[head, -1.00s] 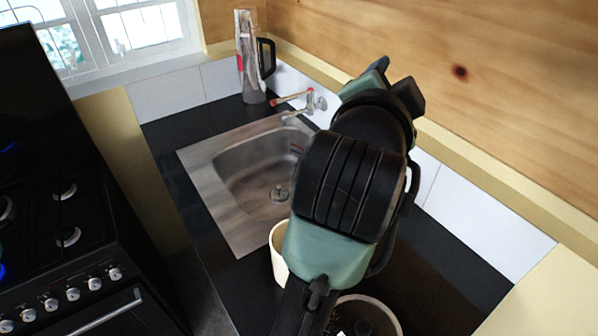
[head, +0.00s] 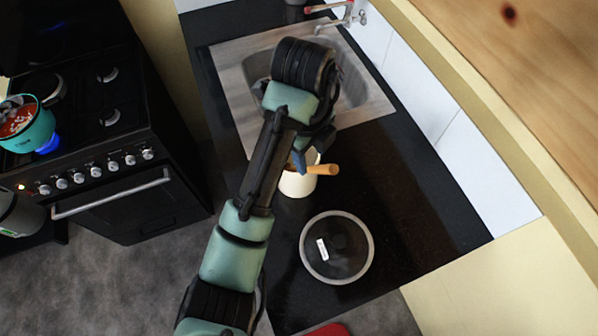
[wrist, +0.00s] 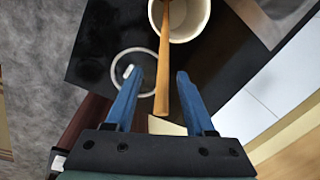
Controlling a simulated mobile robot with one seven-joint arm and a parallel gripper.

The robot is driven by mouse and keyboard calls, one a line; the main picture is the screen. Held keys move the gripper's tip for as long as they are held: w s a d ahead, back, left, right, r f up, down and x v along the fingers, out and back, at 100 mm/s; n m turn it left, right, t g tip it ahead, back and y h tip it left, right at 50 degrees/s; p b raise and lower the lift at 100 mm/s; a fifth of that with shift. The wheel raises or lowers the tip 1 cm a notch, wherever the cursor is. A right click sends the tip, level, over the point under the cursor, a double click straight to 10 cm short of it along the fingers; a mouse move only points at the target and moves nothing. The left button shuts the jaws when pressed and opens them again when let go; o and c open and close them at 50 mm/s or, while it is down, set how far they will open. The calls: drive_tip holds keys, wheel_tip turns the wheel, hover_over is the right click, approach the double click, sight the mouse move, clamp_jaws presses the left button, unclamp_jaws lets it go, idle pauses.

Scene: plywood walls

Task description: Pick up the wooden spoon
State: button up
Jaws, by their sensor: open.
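The wooden spoon (head: 323,169) stands tilted in a cream pot (head: 296,186) on the black counter, its handle sticking out past the rim. In the wrist view the spoon's handle (wrist: 163,65) runs down between the two blue fingers of my gripper (wrist: 159,77), with a visible gap on each side. The cream pot (wrist: 204,22) is at the top of that view. My gripper (head: 299,161) is open and empty at the handle. The spoon's head is hidden in the pot, and part of the pot is hidden behind my arm.
A round lid with a pale rim (head: 368,247) lies on the counter in front of the pot. The steel sink (head: 232,88) is behind it, partly covered by my arm. A stove (head: 125,160) with a teal pot (head: 36,132) stands left. Tiled wall (head: 490,185) bounds the right.

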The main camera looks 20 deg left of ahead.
sight(315, 167)
wheel_tip(315, 167, down, 2)
drive_tip(key=shift+w+f+b, duration=0.15)
drive_tip(key=shift+b, duration=0.35)
drive_tip(key=shift+w+d+f+p, duration=0.15)
drive_tip(key=shift+f+p, duration=0.25)
drive_tip(key=shift+f, duration=0.45)
drive_tip(key=shift+w+d+f+p, duration=0.15)
drive_tip(key=shift+f+p, duration=0.3)
drive_tip(key=shift+f, duration=0.4)
drive_tip(key=shift+w+d+f+p, duration=0.15)
drive_tip(key=shift+f+p, duration=0.25)
drive_tip(key=shift+f, duration=0.45)
drive_tip(key=shift+a, duration=0.1)
clamp_jaws()
